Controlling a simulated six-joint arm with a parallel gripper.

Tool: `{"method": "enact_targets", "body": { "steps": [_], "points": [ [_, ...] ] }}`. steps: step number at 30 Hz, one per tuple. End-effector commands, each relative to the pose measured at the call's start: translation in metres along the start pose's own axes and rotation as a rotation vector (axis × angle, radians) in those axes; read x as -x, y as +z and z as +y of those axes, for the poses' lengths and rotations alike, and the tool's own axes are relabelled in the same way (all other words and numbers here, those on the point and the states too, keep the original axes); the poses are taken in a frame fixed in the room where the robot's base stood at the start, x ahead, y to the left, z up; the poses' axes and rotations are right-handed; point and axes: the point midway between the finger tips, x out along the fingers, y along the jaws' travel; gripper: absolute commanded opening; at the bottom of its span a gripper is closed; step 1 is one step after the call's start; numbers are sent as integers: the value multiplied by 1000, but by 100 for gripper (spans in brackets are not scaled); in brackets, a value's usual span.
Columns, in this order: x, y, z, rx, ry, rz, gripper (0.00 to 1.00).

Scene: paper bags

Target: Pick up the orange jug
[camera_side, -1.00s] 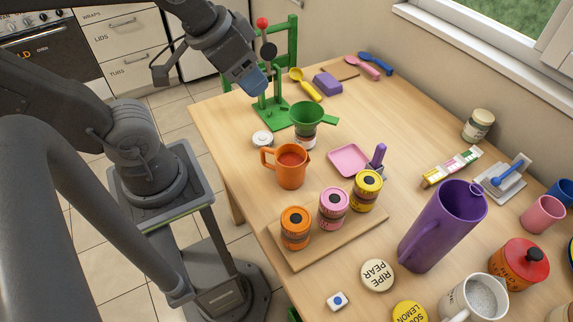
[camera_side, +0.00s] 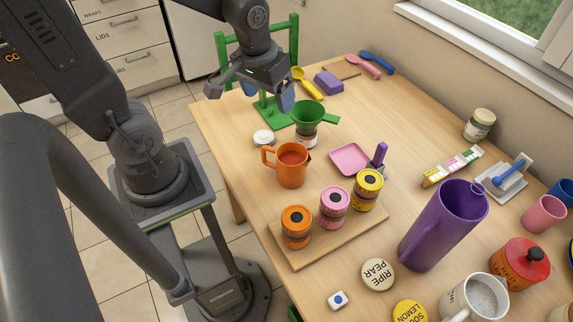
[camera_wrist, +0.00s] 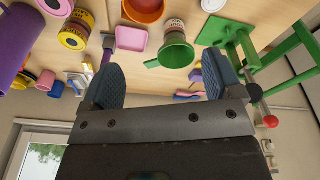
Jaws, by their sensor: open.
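The orange jug (camera_side: 290,166) stands upright on the wooden table, left of the pink tray, with its handle to the left and reddish contents inside. In the wrist view part of the orange jug (camera_wrist: 145,10) shows at the top edge. My gripper (camera_side: 262,96) is open and empty, above the table's far left part, behind the jug and near the green funnel. In the wrist view my gripper's blue-grey fingers (camera_wrist: 160,84) are spread wide apart with nothing between them.
A green funnel (camera_side: 307,112) on a jar and a white lid (camera_side: 263,137) stand just behind the jug. A board (camera_side: 330,236) with three lidded jars lies in front. A tall purple pitcher (camera_side: 440,228) stands to the right. A green stand (camera_side: 270,108) is by my gripper.

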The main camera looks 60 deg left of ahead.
Motion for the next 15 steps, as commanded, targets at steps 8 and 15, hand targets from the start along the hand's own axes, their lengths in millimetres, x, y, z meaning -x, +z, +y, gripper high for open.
{"method": "enact_targets", "body": {
  "steps": [8,15],
  "points": [
    [-63,-6,-22,202,-55,-157,85],
    [-88,-1,-25,228,-63,-180,85]
  ]
}}
